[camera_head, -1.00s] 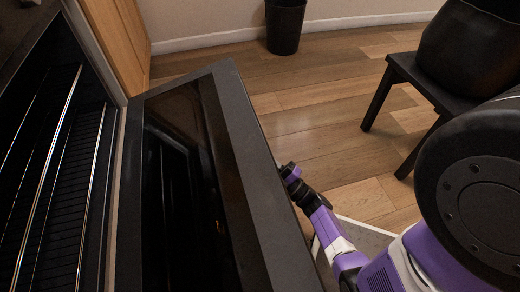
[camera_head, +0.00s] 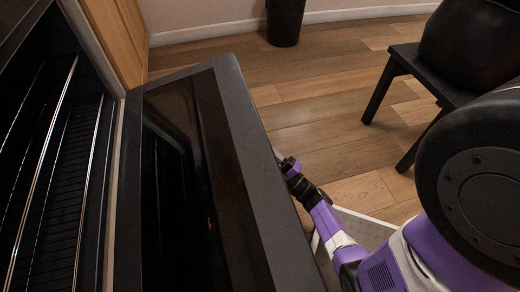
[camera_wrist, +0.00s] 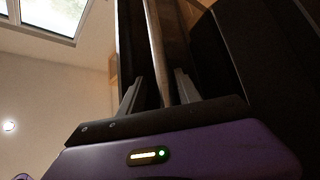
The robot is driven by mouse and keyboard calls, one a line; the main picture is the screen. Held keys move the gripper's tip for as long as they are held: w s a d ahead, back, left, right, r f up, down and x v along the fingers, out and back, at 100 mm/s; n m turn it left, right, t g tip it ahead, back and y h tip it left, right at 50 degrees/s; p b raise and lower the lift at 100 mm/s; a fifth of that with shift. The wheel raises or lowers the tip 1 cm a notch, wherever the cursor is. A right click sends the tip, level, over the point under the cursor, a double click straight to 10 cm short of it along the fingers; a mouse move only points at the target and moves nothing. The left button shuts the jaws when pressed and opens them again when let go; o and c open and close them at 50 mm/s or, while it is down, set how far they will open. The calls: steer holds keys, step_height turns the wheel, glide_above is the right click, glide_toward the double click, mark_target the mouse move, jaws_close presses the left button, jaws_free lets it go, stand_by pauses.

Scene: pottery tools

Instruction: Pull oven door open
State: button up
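The oven door (camera_head: 240,150) is dark with a glass panel and hangs well open, tilted down from the oven (camera_head: 60,170) at the left of the head view. My gripper (camera_head: 287,166) is at the outer side of the door's far edge, partly hidden behind it. In the wrist view, my gripper's two fingers (camera_wrist: 160,80) are apart, one on each side of the long bar of the door handle (camera_wrist: 158,45). Gaps show between the bar and both fingers. The handle is hidden by the door in the head view.
A dark stool (camera_head: 409,80) with a large dark pot (camera_head: 470,45) stands at the right, near my arm. A black bin (camera_head: 285,20) stands by the back wall. A wooden cabinet (camera_head: 116,40) adjoins the oven. Wooden floor (camera_head: 310,100) is clear beyond the door.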

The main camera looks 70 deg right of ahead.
steer(key=o, duration=0.6)
step_height(320, 180, up, 20)
steer(key=p, duration=1)
steer(key=shift+d+r+p, duration=0.2)
steer(key=shift+p, duration=0.1)
steer(key=shift+s, duration=0.1)
steer(key=shift+w+a+f, duration=0.25)
steer(key=shift+w+a, duration=0.1)
steer(key=shift+a, duration=0.1)
steer(key=shift+c, duration=0.2)
steer(key=shift+s+f, duration=0.1)
steer(key=shift+f, duration=0.05)
steer(key=shift+b+v, duration=0.7)
steer(key=shift+v, duration=0.9)
steer(key=shift+c, duration=1)
steer(key=shift+s+a+f, duration=0.2)
steer(key=shift+f, duration=0.1)
steer(key=c, duration=0.4)
steer(key=shift+o, duration=0.2)
steer(key=shift+s+a+f+y+b, duration=0.15)
steer(key=shift+s+a+f+b, duration=0.1)
steer(key=shift+s+f+b, duration=0.15)
steer(key=shift+s+a+f+y+b, duration=0.15)
steer(key=shift+s+a+f+b, duration=0.1)
steer(key=shift+s+f, duration=0.25)
steer(key=shift+b+v, duration=0.4)
steer(key=shift+v, duration=0.7)
steer(key=shift+a, duration=0.1)
